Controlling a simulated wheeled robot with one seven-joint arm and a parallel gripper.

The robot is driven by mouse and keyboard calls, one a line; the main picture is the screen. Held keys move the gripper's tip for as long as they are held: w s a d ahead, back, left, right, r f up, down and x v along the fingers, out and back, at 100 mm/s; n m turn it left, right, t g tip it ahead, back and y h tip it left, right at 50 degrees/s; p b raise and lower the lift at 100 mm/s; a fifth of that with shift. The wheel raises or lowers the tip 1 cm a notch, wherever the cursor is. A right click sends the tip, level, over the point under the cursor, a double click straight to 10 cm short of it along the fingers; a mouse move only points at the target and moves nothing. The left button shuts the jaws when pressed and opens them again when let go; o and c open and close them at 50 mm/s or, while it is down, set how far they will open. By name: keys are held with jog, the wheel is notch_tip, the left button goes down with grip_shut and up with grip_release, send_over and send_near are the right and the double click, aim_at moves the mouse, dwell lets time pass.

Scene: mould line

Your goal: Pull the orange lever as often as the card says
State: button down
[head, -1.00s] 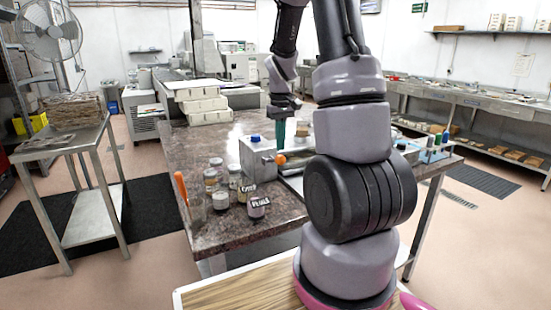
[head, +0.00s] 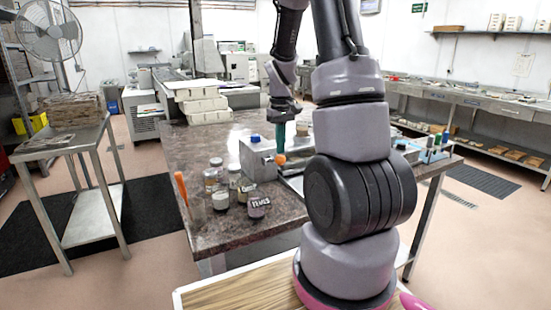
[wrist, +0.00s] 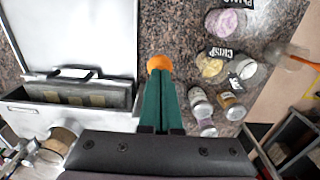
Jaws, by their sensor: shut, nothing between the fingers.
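The orange lever knob (head: 280,159) sits at the right side of a grey metal box (head: 257,162) with a blue cap, on the stone-topped table (head: 228,228). My gripper (head: 281,148) points down with its green fingers closed together, directly above the knob in the head view. In the wrist view the knob (wrist: 159,63) shows just beyond the closed fingertips (wrist: 159,76). I cannot tell whether they touch it. Nothing is held. I cannot make out a card with a readable number in either view.
Several jars (wrist: 228,66), some with dark labels, stand near the box. An orange-handled tool (head: 181,187) stands at the table's left edge. A pale metal tray (wrist: 90,30) lies on the other side. White boxes (head: 203,105) are stacked at the back.

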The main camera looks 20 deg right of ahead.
aim_at(281, 160)
jog(key=shift+s+f, duration=0.15)
jog(key=shift+f, duration=1.15)
jog(key=shift+s+f, duration=0.1)
jog(key=shift+f, duration=1.25)
jog(key=shift+w+f, duration=0.25)
jog(key=shift+f, duration=1)
jog(key=shift+r, duration=6.55)
